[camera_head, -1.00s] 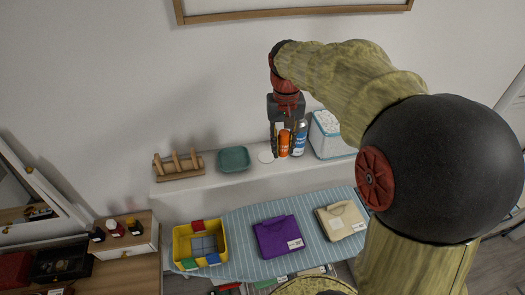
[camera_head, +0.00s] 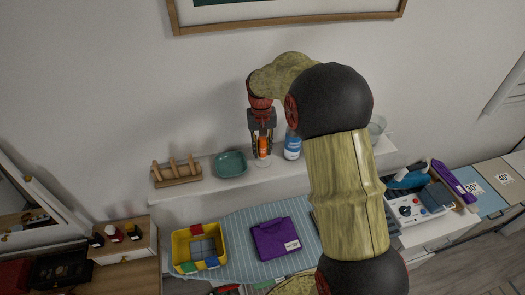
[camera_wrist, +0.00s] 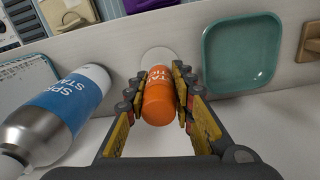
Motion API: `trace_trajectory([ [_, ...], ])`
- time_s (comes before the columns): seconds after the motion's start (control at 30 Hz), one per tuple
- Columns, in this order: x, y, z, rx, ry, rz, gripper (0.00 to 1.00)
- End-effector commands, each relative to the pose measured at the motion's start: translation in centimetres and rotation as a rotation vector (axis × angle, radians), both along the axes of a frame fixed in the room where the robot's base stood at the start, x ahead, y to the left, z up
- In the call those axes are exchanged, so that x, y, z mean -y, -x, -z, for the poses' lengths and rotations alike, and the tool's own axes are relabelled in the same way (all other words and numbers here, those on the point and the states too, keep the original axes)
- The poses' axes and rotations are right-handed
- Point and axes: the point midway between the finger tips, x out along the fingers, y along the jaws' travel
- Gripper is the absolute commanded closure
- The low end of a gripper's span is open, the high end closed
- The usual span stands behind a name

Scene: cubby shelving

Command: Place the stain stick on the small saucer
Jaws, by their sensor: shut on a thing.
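The stain stick (camera_head: 263,145) is a small orange cylinder with white lettering. My gripper (camera_head: 262,152) points down with its fingers on both sides of the stick and is shut on it. In the wrist view, the stick (camera_wrist: 159,96) is between the yellow-and-black fingers (camera_wrist: 162,100). The small saucer (camera_head: 262,163) is a flat white disc on the white shelf, directly below the stick in the head view. In the wrist view, the saucer (camera_wrist: 157,56) is partly hidden behind the stick. I cannot tell whether the stick touches it.
A blue-and-white spray can (camera_head: 292,146) stands close on the right. A teal square dish (camera_head: 230,164) is close on the left, with a wooden rack (camera_head: 177,173) beyond it. Below the shelf are a striped ironing board (camera_head: 235,235), a yellow bin (camera_head: 178,252) and purple folded cloth (camera_head: 268,241).

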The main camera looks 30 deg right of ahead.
Motion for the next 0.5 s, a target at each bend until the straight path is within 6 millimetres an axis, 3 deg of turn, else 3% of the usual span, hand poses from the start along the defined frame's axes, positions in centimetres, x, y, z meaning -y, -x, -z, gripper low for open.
trace_trajectory([
  [0.1,0.0,0.1,1.4,-0.001,0.0,0.0,1.0],
  [0.47,0.0,0.1,1.9,-0.001,0.0,0.0,1.0],
  [0.5,0.0,0.1,2.0,-0.001,0.0,0.0,0.75],
])
